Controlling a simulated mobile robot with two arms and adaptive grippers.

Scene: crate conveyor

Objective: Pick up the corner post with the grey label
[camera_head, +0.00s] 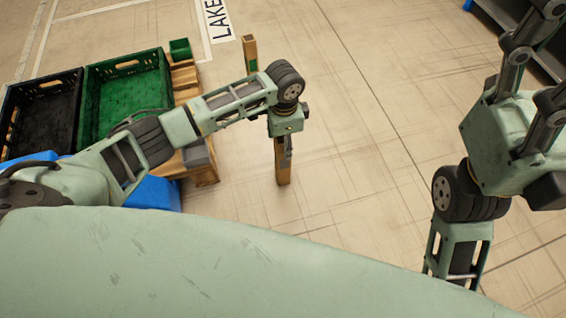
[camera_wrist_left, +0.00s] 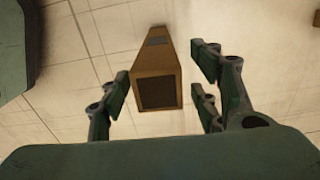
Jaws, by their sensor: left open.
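A wooden corner post (camera_head: 283,174) stands on the floor below my left gripper (camera_head: 284,143) in the head view. In the left wrist view the post (camera_wrist_left: 157,68) shows end-on, with a dark square end and a grey label (camera_wrist_left: 157,42) on its side. Gaps show between the fingers and the post. How deep the post sits between them is hard to tell.
Another post (camera_head: 250,54) with a green label stands farther back. A green crate (camera_head: 125,66) and a black crate (camera_head: 14,85) are at the left, by a wooden pallet (camera_head: 205,176). A dark blue-edged structure (camera_head: 490,12) is at top right. The floor around the near post is clear.

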